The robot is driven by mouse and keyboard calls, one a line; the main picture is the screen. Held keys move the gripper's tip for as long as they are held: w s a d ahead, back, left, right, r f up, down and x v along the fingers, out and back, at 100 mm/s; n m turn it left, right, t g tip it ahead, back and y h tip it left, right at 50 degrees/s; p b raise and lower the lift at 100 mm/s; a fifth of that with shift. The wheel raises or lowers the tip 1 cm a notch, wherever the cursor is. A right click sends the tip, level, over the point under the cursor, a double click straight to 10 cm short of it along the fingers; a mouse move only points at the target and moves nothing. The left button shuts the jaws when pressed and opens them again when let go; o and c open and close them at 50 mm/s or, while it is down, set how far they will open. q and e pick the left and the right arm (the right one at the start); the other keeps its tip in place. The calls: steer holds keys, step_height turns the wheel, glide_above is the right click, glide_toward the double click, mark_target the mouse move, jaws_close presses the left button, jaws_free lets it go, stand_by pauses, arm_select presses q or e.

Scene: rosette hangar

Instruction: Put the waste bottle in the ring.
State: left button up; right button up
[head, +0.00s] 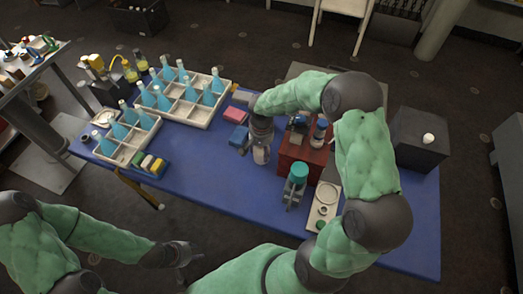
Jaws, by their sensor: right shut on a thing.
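My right gripper (261,146) reaches down over the middle of the blue table, left of the red-brown box. It is shut on a small pale greyish object (261,156), which looks like the waste bottle; the fingers hide most of it. I cannot tell whether its base touches the table. The ring cannot be made out for certain. A grey stand with a teal top (298,171) is right of and nearer than this gripper. My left gripper (190,262) is off the table's front edge, empty, with its dark fingers apparently spread.
White divided trays (197,119) with blue bottles fill the table's left. A red-brown box (295,156) holds items beside my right gripper. A white tray (314,220) is front right. The front middle of the blue table (220,182) is clear.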

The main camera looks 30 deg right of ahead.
steer(key=s+a+r+p, duration=0.5)
steer(key=s+r, duration=0.7)
steer(key=s, duration=0.1)
steer(key=shift+a, duration=0.1)
step_height(320, 180, up, 8)
steer(key=f+p, duration=0.1)
steer(key=p, duration=0.4)
steer(key=w+a+f+n+b, duration=0.4)
steer(key=w+f+n, duration=0.3)
steer(key=w+f, duration=0.4)
steer(key=shift+w+a+n+b, duration=0.3)
steer(key=shift+w+a+b, duration=0.15)
steer(key=shift+w, duration=0.55)
